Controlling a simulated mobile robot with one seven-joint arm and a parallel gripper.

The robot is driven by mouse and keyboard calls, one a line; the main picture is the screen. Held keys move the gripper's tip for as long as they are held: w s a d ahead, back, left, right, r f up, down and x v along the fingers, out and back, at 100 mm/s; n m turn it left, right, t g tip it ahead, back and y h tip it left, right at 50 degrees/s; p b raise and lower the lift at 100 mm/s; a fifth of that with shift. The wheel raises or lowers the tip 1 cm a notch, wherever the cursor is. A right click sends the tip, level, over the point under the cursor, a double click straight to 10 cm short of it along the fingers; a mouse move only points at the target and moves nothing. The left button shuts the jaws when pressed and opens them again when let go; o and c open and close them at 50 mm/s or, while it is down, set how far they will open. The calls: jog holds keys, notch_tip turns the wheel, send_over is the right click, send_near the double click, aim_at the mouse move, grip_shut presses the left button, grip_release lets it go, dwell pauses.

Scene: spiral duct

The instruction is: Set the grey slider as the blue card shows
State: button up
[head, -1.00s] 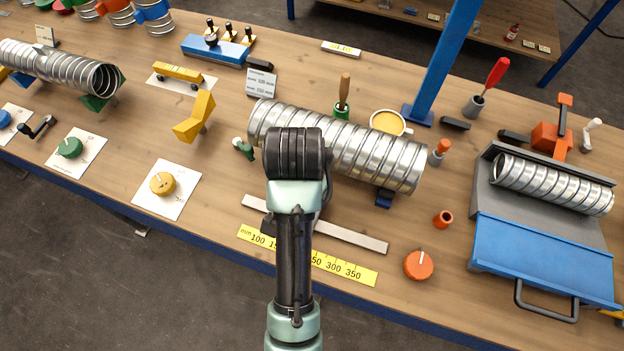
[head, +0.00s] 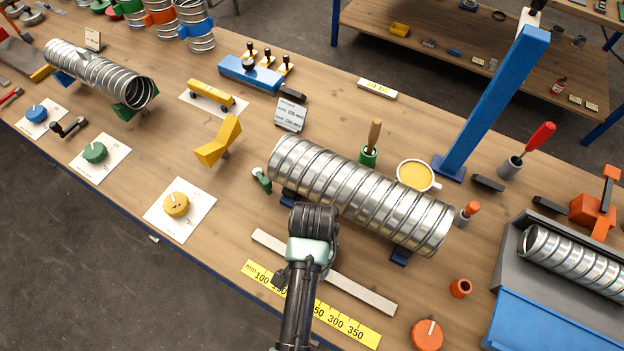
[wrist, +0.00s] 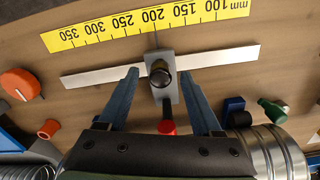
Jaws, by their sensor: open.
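In the wrist view, the grey slider (wrist: 164,94) sits on a pale flat rail (wrist: 215,58), with a black round knob on top and a red-ended part below. It stands near 200 on the yellow mm scale (wrist: 145,22). My gripper (wrist: 160,74) is open, with its blue fingers apart on either side of the slider and no clear contact. In the head view, my arm hides the slider. The rail (head: 360,291) and scale (head: 345,325) show there. A pale card with small printed text (head: 291,115) stands behind; its figures are not clearly readable.
A large spiral duct (head: 365,195) lies just behind the rail. An orange knob (head: 427,334) and a small orange cup (head: 460,288) are to the right. A yellow dial on a white plate (head: 177,204) is to the left. Bare table lies between dial and rail.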

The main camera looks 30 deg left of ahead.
jog(key=shift+w+f, duration=0.15)
jog(key=shift+f, duration=1)
grip_shut()
dwell(0.6)
